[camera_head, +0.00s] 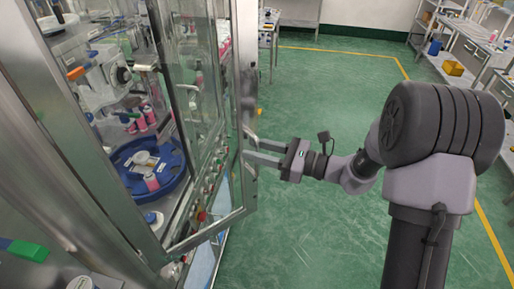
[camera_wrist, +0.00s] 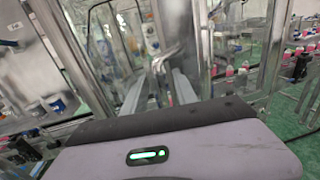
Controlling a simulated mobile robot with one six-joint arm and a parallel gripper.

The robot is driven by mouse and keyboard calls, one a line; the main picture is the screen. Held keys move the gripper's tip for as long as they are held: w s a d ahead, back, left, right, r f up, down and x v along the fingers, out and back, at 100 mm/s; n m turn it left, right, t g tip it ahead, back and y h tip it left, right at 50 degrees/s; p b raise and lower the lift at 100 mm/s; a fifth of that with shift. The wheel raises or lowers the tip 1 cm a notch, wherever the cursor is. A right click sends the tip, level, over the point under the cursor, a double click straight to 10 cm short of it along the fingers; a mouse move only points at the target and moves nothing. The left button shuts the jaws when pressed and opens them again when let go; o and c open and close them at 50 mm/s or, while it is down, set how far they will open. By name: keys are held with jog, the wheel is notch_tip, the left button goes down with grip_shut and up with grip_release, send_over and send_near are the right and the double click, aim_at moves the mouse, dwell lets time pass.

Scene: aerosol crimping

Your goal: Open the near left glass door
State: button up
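The glass door (camera_head: 208,232) has a metal frame and stands at the left in the head view, with its free edge toward my gripper. The machine interior shows through and beside the glass. My gripper (camera_head: 247,145) is at this free edge, at about mid-height. Its two fingers are spread apart, with a gap between the tips. In the wrist view, my gripper (camera_wrist: 160,80) also shows two separate fingers pointing at metal framing and glass.
A blue round table (camera_head: 127,172) with pink cans stands inside the machine. Buttons (camera_head: 205,190) line the machine's lower side. Green floor (camera_head: 300,225) is clear to the right of the door. A shelf table (camera_head: 478,38) with a yellow bin (camera_head: 453,68) stands at the far right.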

grip_shut()
dwell(1.4)
